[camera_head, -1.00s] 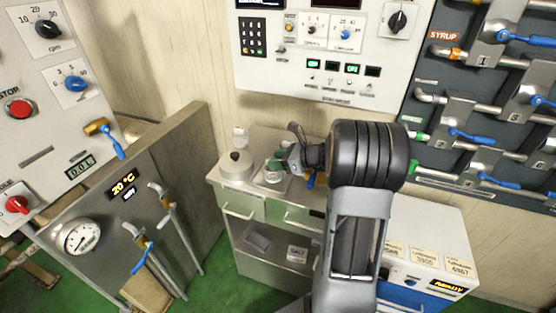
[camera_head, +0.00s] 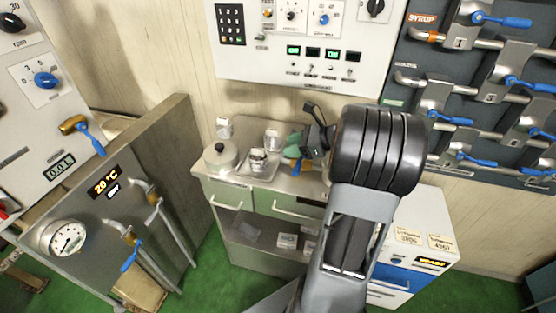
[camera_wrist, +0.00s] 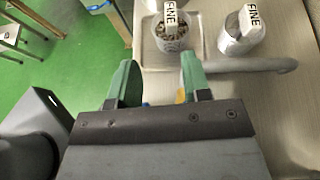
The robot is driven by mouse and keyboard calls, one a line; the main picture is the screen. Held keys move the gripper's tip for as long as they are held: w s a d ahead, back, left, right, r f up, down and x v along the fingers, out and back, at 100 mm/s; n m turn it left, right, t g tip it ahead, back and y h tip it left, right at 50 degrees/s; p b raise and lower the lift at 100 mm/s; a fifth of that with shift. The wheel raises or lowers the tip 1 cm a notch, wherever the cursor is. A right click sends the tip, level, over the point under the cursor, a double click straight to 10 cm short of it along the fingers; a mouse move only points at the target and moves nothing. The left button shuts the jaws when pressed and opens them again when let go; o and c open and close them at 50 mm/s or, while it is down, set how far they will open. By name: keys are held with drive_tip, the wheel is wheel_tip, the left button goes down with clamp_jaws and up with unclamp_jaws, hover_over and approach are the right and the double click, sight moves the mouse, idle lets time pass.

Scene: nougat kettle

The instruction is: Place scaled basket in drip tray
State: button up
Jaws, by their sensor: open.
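A small clear basket with brownish contents and a white FINE label (camera_wrist: 172,34) stands in a shallow square tray (camera_wrist: 149,58) in the wrist view. In the head view the basket (camera_head: 258,158) is in the tray (camera_head: 243,173) on the cabinet's worktop. My gripper (camera_wrist: 155,75) is open, with two green fingers and nothing between them. In the head view my gripper (camera_head: 296,147) is right of the basket, apart from it. The fingertips point toward the tray's near edge in the wrist view.
A second FINE-labelled container (camera_wrist: 240,35) stands right of the tray, with a grey bar (camera_wrist: 250,65) in front of it. A lidded pot (camera_head: 220,157) is left of the tray, with a small jar (camera_head: 224,128) behind. Steel panel (camera_head: 150,180) stands at left.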

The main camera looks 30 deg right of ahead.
drive_tip(key=s+a+n+g+h, duration=0.2)
drive_tip(key=a+n, duration=0.4)
drive_tip(key=n, duration=0.3)
drive_tip(key=s+a+f+n+g+h, duration=0.1)
drive_tip(key=s+a+n+g+h, duration=0.1)
drive_tip(key=s+a+n+h, duration=0.2)
drive_tip(key=s+a+f+n+g+h, duration=0.1)
drive_tip(key=s+a+n+g+h, duration=0.1)
drive_tip(key=s+a+n, duration=0.5)
drive_tip(key=a+n+h, duration=0.1)
drive_tip(key=n, duration=0.5)
drive_tip(key=shift+a+f+n, duration=0.2)
drive_tip(key=shift+a+n, duration=0.1)
drive_tip(key=p+v, duration=0.2)
drive_tip(key=w+p+v, duration=0.1)
drive_tip(key=p+v, duration=0.1)
drive_tip(key=v, duration=0.1)
drive_tip(key=shift+w+a+r+p, duration=0.1)
drive_tip(key=shift+r+p, duration=0.3)
drive_tip(key=shift+r, duration=0.05)
